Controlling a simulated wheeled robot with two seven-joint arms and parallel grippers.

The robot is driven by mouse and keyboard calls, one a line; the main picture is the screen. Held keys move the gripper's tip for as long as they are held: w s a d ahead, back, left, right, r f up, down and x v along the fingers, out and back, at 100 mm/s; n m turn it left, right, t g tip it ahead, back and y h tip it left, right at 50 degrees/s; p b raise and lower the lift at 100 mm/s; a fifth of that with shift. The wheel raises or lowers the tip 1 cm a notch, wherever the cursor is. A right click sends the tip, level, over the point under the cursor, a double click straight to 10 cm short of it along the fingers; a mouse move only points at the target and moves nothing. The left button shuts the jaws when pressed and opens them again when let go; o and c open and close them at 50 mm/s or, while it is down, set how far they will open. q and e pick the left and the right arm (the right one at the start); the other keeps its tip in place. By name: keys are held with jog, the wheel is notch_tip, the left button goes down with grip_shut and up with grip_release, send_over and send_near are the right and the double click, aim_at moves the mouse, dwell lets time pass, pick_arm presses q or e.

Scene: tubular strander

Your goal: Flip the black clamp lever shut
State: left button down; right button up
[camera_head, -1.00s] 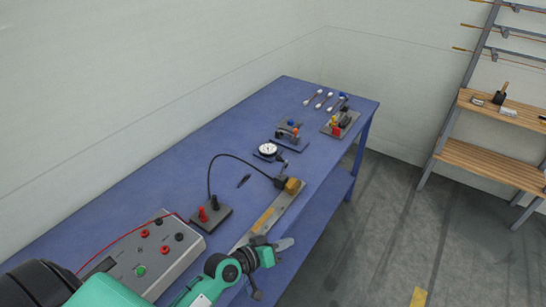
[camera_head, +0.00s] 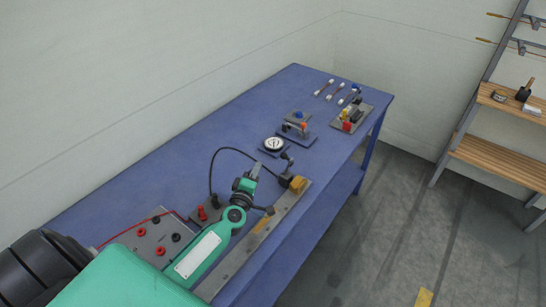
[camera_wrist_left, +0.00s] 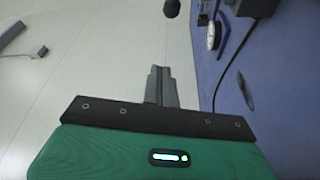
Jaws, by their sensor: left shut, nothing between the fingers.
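What looks like the black clamp lever (camera_head: 288,158) stands raised beside the yellow block (camera_head: 298,184) at the far end of the metal rail. A round black knob (camera_wrist_left: 172,8), probably the lever's end, shows at the top of the left wrist view, ahead of the fingers. My left gripper (camera_head: 255,169) is shut and empty, above the bench and short of the lever, to its left in the head view. Its closed fingers (camera_wrist_left: 160,74) also show in the wrist view, apart from the knob. My right gripper is not in view.
A black cable (camera_head: 213,160) arches from the terminal posts to the clamp. A dial gauge (camera_head: 274,146) stands just behind the lever. The metal rail (camera_head: 240,255) lies along the blue bench's (camera_head: 190,150) front edge. A grey control box (camera_head: 150,243) is at left.

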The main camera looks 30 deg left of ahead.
pick_arm(q)
jog(key=w+d+p, duration=0.1)
jog(key=w+d, duration=0.1)
jog(key=w, duration=0.7)
jog(key=shift+p, duration=0.35)
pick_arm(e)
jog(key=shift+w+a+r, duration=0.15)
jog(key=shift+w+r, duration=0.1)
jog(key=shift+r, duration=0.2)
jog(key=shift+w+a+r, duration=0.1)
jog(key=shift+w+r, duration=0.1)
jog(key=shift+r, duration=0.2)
pick_arm(q)
jog(key=shift+w+f, duration=0.1)
jog(key=shift+w, duration=0.05)
